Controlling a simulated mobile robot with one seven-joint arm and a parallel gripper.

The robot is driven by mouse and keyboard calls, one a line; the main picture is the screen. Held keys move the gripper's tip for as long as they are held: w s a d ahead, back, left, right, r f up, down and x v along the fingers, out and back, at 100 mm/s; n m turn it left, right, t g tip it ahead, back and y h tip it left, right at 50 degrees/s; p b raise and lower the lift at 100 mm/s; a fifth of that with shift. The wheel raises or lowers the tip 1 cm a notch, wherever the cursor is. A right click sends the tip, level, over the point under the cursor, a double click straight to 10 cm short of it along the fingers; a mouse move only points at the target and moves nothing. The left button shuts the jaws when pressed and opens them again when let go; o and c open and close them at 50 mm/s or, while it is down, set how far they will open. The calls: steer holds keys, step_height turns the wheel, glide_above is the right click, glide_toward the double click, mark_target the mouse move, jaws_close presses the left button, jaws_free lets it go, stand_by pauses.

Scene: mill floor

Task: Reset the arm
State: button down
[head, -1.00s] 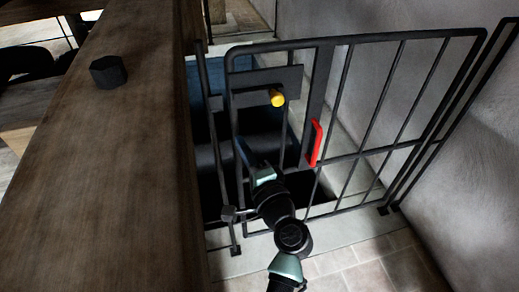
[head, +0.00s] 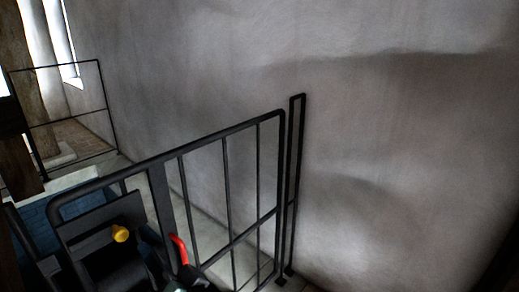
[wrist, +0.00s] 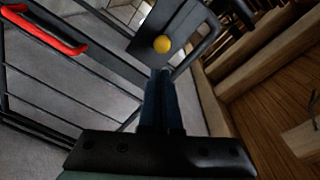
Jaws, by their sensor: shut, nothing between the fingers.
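My gripper (wrist: 166,75) is shut and empty in the wrist view, its dark fingers together and pointing at the gate. The dark metal barred gate (head: 226,170) carries a yellow knob (head: 121,234) on a dark plate and a red handle (head: 180,249). In the wrist view the yellow knob (wrist: 162,44) appears just beyond the fingertips, and I cannot tell whether they touch. The red handle (wrist: 44,31) is at the upper left there, apart from the fingers. In the head view my arm is mostly cut off at the bottom edge.
A plain grey wall (head: 390,150) fills the right of the head view, close behind the narrow gate post (head: 295,180). Another railing (head: 65,120) stands at the far left. Wooden beams and plank floor (wrist: 275,105) lie at the right of the wrist view.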

steer(key=w+d+r+n+t+h, duration=0.1)
steer(key=d+r+t, duration=0.15)
steer(key=r, duration=0.45)
steer(key=w+d+r+n+t+h, duration=0.1)
steer(key=d+r+t+h, duration=0.1)
steer(key=d+r, duration=0.3)
steer(key=s+d+r+t+h, duration=0.3)
steer(key=s+d+r+t, duration=0.1)
steer(key=r, duration=0.5)
steer(key=s+d+r+t+h, duration=0.3)
steer(key=s+d+r+h, duration=0.15)
steer(key=r, duration=0.35)
steer(key=s+d+r+t+h, duration=0.3)
steer(key=s+d+r+t, duration=0.1)
steer(key=r, duration=0.5)
step_height(320, 180, up, 25)
steer(key=p, duration=2.5)
steer(key=shift+w+a+p, duration=0.15)
steer(key=shift+a+p, duration=0.05)
steer(key=shift+p, duration=0.15)
